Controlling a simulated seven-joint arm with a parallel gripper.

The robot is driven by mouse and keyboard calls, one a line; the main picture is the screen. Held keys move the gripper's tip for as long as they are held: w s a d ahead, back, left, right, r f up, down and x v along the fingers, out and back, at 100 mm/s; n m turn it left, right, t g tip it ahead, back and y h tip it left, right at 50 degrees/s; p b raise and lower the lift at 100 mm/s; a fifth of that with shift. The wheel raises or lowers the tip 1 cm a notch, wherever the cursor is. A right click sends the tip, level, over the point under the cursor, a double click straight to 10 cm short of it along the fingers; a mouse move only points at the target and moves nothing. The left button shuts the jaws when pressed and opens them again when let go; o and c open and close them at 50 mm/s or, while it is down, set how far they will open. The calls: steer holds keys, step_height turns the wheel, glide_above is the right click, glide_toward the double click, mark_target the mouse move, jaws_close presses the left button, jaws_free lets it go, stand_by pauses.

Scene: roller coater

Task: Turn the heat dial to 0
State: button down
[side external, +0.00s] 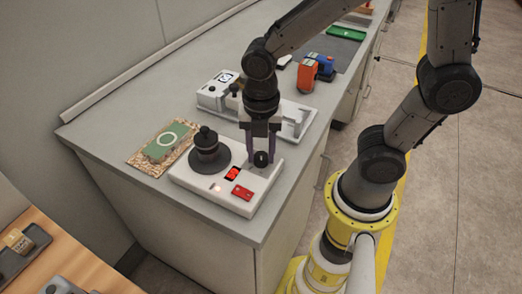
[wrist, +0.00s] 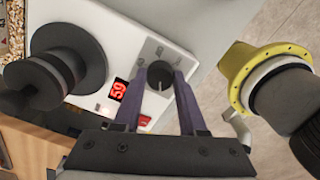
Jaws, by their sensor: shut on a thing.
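The roller coater (side external: 232,184) is a white box near the counter's corner, with a large black spindle (side external: 207,150) on top. The heat dial (wrist: 160,76) is a small dark round knob with a pale pointer line and markings around it. It also shows in the side view (side external: 261,159). A red lit display (wrist: 118,89) beside it seems to read 59. My gripper (wrist: 159,80) has its purple fingers on both sides of the dial, shut on it from above. A red switch (side external: 242,192) sits near the coater's front edge.
A green board with a white ring (side external: 166,142) lies on a speckled mat left of the coater. Another white device (side external: 297,122) stands behind it. Orange (side external: 307,76) and blue items sit farther back. A wooden bench (side external: 50,250) is at lower left.

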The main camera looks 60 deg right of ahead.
mark_target(261, 155)
steer(key=shift+c, duration=2.3)
jaws_free()
step_height(261, 155, up, 14)
steer(key=shift+f, duration=0.1)
steer(key=s+d+f+m+t, duration=0.1)
steer(key=s+d+m+t, duration=0.1)
steer(key=m, duration=0.9)
steer(key=s+d+m+t, duration=0.3)
steer(key=s+d+m, duration=0.1)
steer(key=m, duration=0.7)
steer(key=shift+s+f+m+t, duration=0.3)
steer(key=shift+s+f, duration=0.05)
steer(key=shift+s, duration=0.05)
